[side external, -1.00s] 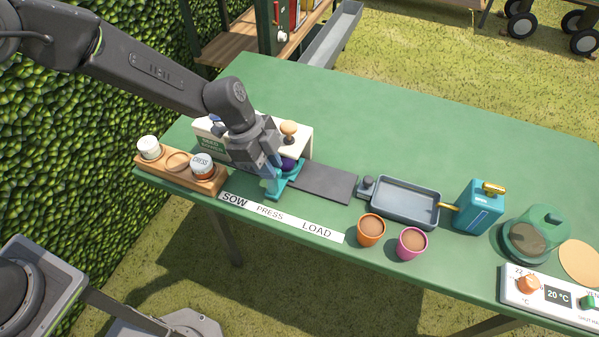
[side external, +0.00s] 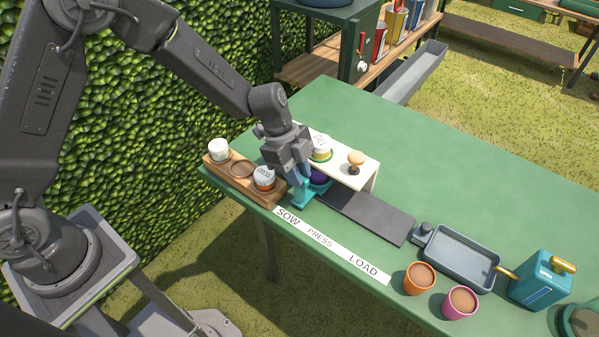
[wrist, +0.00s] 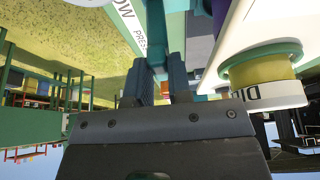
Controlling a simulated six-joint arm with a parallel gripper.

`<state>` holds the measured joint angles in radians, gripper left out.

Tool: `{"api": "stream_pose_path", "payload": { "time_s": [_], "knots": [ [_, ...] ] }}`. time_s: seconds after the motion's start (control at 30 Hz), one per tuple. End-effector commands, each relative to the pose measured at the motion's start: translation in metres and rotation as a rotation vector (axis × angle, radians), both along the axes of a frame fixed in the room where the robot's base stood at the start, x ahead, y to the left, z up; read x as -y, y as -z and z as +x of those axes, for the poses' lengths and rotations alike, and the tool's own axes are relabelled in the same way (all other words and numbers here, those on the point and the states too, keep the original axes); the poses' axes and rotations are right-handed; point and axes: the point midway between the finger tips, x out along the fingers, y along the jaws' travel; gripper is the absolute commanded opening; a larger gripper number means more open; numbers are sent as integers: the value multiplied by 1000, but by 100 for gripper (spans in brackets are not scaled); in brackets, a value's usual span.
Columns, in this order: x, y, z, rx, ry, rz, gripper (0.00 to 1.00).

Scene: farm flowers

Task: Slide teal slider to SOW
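The teal slider (side external: 303,198) sits at the left end of the dark track (side external: 370,217), beside the SOW label (side external: 288,216) on the white strip. It carries a dark purple thing, partly hidden by my gripper and the white stand. My gripper (side external: 302,180) is down at the slider's front. In the wrist view, the fingers (wrist: 160,82) close around the slider's teal upright (wrist: 156,40). The strip also shows in the wrist view (wrist: 127,18), with PRESS readable and SOW partly cut off.
A white stand (side external: 372,177) with a wooden knob (side external: 355,160) and a yellow-banded canister (side external: 320,149) is behind the slider. A wooden rack (side external: 222,173) with white and orange-banded jars is at the left. A grey tray (side external: 462,257) and two cups (side external: 420,278) are at the right.

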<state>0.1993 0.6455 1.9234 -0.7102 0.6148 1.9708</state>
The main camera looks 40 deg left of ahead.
Motion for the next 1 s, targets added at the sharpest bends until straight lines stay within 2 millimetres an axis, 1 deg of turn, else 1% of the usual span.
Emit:
{"api": "stream_pose_path", "payload": {
  "time_s": [0.03, 0.2, 0.27, 0.47, 0.57, 0.67, 0.77, 1.0],
  "knots": [
    [-4, 0, 0, 0, -2, 3, 23],
    [-3, 0, 0, 0, -2, 2, 39],
    [-3, 0, 0, 0, -2, 2, 44],
    [-2, 0, 0, 0, -3, 1, 44],
    [-3, -3, 1, 2, -3, 1, 44],
    [-7, -14, 1, 3, -3, -1, 44],
    [-15, -31, 1, 6, -5, 0, 44],
    [-36, -81, 1, 4, -5, 1, 44]
  ]
}}
